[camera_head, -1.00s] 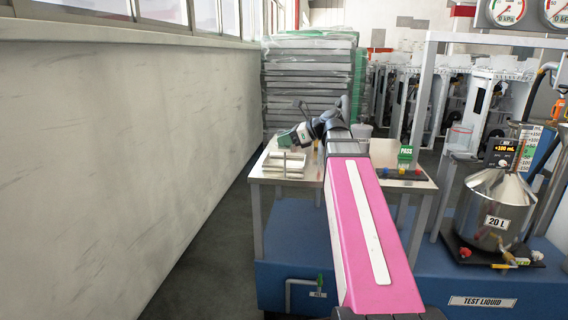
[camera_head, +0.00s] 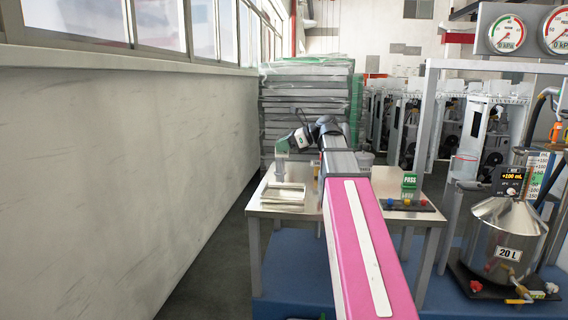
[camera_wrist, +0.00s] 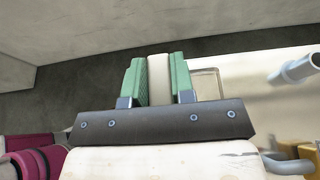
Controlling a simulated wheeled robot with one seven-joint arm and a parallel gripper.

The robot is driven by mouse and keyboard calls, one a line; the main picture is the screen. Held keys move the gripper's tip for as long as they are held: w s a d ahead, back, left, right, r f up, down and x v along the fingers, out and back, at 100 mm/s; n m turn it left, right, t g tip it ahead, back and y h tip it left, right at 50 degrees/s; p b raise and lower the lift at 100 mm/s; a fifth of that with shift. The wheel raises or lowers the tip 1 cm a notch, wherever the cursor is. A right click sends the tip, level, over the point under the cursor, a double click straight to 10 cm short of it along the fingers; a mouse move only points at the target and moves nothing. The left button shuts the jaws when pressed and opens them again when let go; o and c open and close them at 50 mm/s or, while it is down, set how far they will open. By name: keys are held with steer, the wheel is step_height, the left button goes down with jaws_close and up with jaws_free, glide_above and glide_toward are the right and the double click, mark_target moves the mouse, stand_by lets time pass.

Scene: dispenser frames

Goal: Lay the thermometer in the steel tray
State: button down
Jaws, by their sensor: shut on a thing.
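My gripper (camera_head: 283,146) is over the left part of the steel table in the head view, above the steel tray (camera_head: 281,203). In the wrist view its green fingers (camera_wrist: 158,80) are shut on a flat, cream-coloured thing (camera_wrist: 158,72), which looks like the thermometer. Its face and ends cannot be made out. The steel tray is a shallow rectangle near the table's left edge. Its corner shows just right of the fingers in the wrist view (camera_wrist: 218,83). The held thing is apart from the tray.
The table (camera_head: 270,212) also bears a green PASS sign (camera_head: 409,180) and a dark strip with coloured knobs (camera_head: 406,205) at right. A pale cup (camera_head: 366,158) stands at the back. A steel 20 L vessel (camera_head: 507,228) is farther right. A long wall (camera_head: 120,180) runs along the left.

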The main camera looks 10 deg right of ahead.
steer(key=w+d+f, duration=0.1)
steer(key=w+f, duration=0.3)
steer(key=f, duration=0.2)
steer(key=shift+d+f, duration=0.15)
steer(key=shift+f, duration=0.15)
steer(key=c, duration=1)
jaws_free()
steer(key=shift+f, duration=0.1)
steer(key=v, duration=1.2)
